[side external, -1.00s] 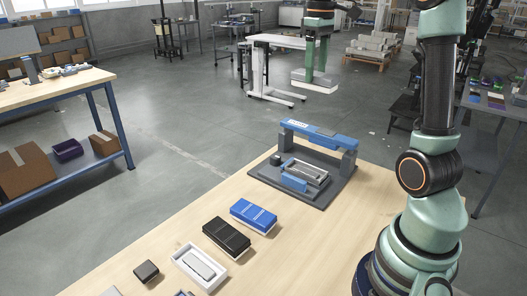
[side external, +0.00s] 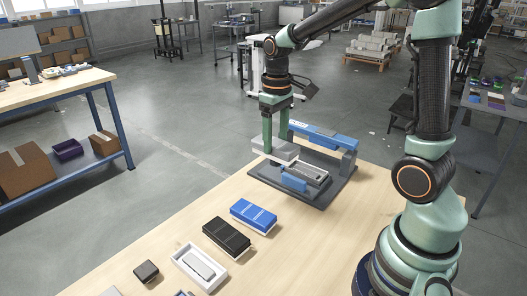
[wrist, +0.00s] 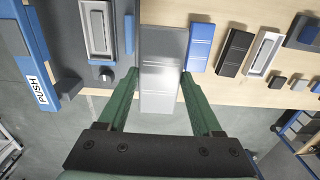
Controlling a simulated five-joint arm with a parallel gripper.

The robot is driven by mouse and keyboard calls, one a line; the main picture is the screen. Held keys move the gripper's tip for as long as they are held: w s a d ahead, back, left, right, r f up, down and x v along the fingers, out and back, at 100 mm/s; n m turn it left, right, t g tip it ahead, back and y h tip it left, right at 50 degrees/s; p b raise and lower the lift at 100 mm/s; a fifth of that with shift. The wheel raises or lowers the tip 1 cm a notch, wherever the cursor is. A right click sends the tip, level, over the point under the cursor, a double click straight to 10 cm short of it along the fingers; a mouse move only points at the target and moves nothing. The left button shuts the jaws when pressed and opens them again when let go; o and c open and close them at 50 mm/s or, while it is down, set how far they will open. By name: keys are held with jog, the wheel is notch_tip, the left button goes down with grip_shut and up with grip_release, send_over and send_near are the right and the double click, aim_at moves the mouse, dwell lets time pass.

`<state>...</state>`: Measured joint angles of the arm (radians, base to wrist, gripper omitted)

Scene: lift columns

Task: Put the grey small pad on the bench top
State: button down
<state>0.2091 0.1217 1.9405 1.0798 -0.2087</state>
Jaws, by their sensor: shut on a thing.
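My gripper (side external: 275,146) is shut on a flat grey pad (side external: 283,154) with fine lines across it. In the wrist view the grey pad (wrist: 163,65) lies between the two green fingers. The pad is held beside the left end of the dark fixture, partly over the fixture's rear left edge in the side view. I cannot tell how high it is above the bench.
The dark fixture base (side external: 322,199) carries a blue bridge (side external: 325,134), a white tray with a grey insert (side external: 307,171) and a blue block (side external: 293,182). A blue block (side external: 254,214), black block (side external: 227,236), white tray (side external: 186,262) and small dark block (side external: 146,271) stand in a row.

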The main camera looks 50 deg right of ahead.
aim_at(276, 143)
notch_tip(276, 143, down, 16)
jog(key=shift+r, duration=0.2)
jog(key=shift+f, duration=0.1)
dwell(0.3)
jog(key=shift+c, duration=0.3)
grip_release()
notch_tip(276, 143, up, 12)
jog(key=shift+r, duration=0.15)
jog(key=s+a+r+t, duration=0.5)
jog(key=s+a+r, duration=0.2)
jog(key=r, duration=0.3)
jog(key=shift+s+a+r+t, duration=0.15)
jog(key=shift+s+a+t, duration=0.2)
jog(key=shift+s, duration=0.15)
